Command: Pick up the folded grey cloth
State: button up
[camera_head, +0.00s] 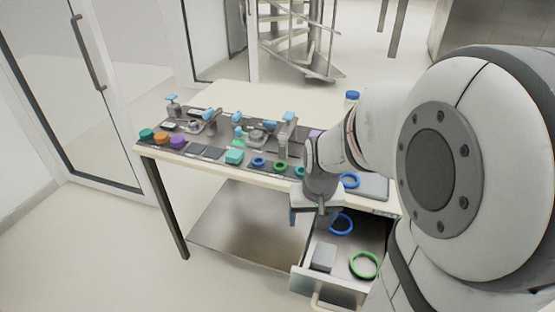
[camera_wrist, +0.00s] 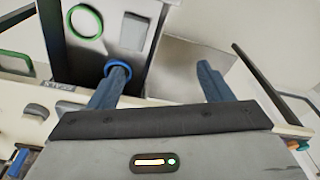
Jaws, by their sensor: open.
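A small light-grey block-like item (camera_head: 323,257), which looks like the folded grey cloth, lies in the open drawer (camera_head: 318,284) near its left wall. It also shows in the wrist view (camera_wrist: 133,31), beyond my fingertips and between the drawer wall and a green ring. My gripper (camera_head: 312,214) points down by the drawer's left rear side, above and behind the grey item and apart from it. In the wrist view my gripper (camera_wrist: 162,75) has its fingers wide apart with nothing held. The left finger's tip overlaps a blue ring there; whether they touch is unclear.
A blue ring (camera_head: 341,224) and a green ring (camera_head: 364,265) lie in the same drawer. The table (camera_head: 255,97) above carries a dark mat with several coloured parts and fixtures. A lower metal shelf (camera_head: 235,222) is empty left of the drawer. The drawer's walls and the table's front edge are close to my gripper.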

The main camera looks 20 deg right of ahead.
jog(key=w+d+f+m+p, duration=0.1)
jog(key=w+d+f+p, duration=0.2)
jog(key=m+g+p, duration=0.2)
jog(key=m+p, duration=0.1)
jog(key=p, duration=0.1)
send_over(324, 253)
notch_tip(324, 253, down, 10)
notch_tip(324, 253, down, 7)
jog(key=b, duration=0.3)
jog(key=shift+s+d+r, duration=0.1)
jog(key=shift+d+r, duration=0.05)
jog(key=shift+r, duration=0.05)
jog(key=shift+f+b, duration=1.6)
jog(key=shift+f, duration=1.1)
jog(key=shift+a, duration=0.2)
jog(key=shift+r, duration=0.1)
jog(key=c, duration=0.7)
jog(key=shift+c, duration=0.2)
notch_tip(324, 253, up, 10)
jog(key=shift+b, duration=0.35)
